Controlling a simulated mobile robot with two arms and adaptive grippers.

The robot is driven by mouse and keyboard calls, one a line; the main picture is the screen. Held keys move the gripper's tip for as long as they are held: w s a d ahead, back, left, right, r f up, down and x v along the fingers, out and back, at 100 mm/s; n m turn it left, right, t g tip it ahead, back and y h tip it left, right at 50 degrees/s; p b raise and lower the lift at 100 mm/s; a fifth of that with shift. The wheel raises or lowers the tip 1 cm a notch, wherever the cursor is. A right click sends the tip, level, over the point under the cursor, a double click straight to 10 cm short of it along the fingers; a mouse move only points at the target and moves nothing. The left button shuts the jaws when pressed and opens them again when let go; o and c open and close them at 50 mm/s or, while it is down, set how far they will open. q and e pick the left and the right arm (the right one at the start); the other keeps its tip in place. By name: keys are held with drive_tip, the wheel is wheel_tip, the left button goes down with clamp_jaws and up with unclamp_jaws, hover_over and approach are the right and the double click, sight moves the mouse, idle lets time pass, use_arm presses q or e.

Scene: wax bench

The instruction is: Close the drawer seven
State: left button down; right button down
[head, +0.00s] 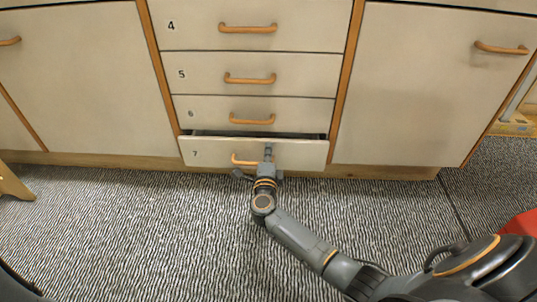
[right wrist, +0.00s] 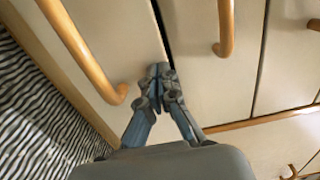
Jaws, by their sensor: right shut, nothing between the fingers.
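Drawer seven (head: 212,154) is the lowest in the cabinet's middle column, with a white front and a number 7. It stands a little open, with a dark gap above its front. Its orange handle (head: 243,160) is partly covered by my right gripper (head: 268,150), which is at the drawer front just right of the handle's middle. In the right wrist view my right gripper (right wrist: 160,72) is shut and empty, its fingertips near the dark gap and beside the drawer handle (right wrist: 80,45). I cannot tell whether it touches the front. My left gripper is not in view.
Drawers four (head: 195,25), five (head: 205,75) and six (head: 210,112) above are shut. Cabinet doors stand on the left (head: 80,85) and right (head: 430,100). The patterned floor (head: 130,220) in front is largely clear. A red object (head: 520,226) is at the right edge.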

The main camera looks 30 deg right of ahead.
drive_tip(key=x, duration=0.4)
idle(0.3)
